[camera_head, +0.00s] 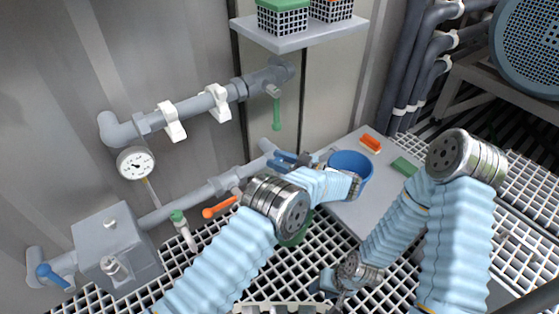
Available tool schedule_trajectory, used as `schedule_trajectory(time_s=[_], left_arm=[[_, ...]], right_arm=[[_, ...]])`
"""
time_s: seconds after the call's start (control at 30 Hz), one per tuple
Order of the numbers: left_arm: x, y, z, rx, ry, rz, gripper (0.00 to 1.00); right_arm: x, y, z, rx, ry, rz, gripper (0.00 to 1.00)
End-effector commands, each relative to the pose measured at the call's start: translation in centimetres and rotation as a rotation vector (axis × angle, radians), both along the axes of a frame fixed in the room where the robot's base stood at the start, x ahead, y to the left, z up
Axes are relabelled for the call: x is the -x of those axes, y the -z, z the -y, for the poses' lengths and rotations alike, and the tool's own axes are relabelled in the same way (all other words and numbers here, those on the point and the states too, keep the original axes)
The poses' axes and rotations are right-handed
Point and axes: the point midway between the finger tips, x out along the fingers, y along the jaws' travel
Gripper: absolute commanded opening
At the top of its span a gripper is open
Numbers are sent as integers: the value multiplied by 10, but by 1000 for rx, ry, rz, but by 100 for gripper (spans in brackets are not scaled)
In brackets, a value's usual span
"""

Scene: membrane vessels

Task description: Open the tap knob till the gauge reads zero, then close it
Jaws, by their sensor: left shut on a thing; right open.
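The round white gauge (136,163) hangs below the grey upper pipe at the left; its needle is too small to read. My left gripper (285,158) is near the far end of the lower pipe, beyond my bent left arm. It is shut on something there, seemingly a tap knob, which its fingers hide. Other handles show: an orange one (220,207) on the lower pipe, a green one (276,113) hanging below the upper pipe, and a blue one (52,275) at far left. My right gripper (325,285) is open, low over the grating.
A grey box (117,252) and a green-capped fitting (183,228) stand at the lower left. A shelf (300,39) with baskets is above.

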Motion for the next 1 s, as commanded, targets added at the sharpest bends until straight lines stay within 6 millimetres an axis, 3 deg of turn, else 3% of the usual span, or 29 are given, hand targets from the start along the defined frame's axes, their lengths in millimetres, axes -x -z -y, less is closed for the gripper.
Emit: schedule_trajectory(time_s=[0.6, 0.63, 0.73, 1.0], left_arm=[[-1, -2, -2, -3, -48, 5, 6], [-1, -2, -2, -3, -48, 5, 38], [-1, -2, -2, -2, -47, 4, 53], [-1, -1, -1, -2, -46, 3, 55]], right_arm=[[0, 0, 0, 0, 0, 0, 43], [0, 0, 0, 0, 0, 0, 43], [0, 0, 0, 0, 0, 0, 43], [0, 0, 0, 0, 0, 0, 43]])
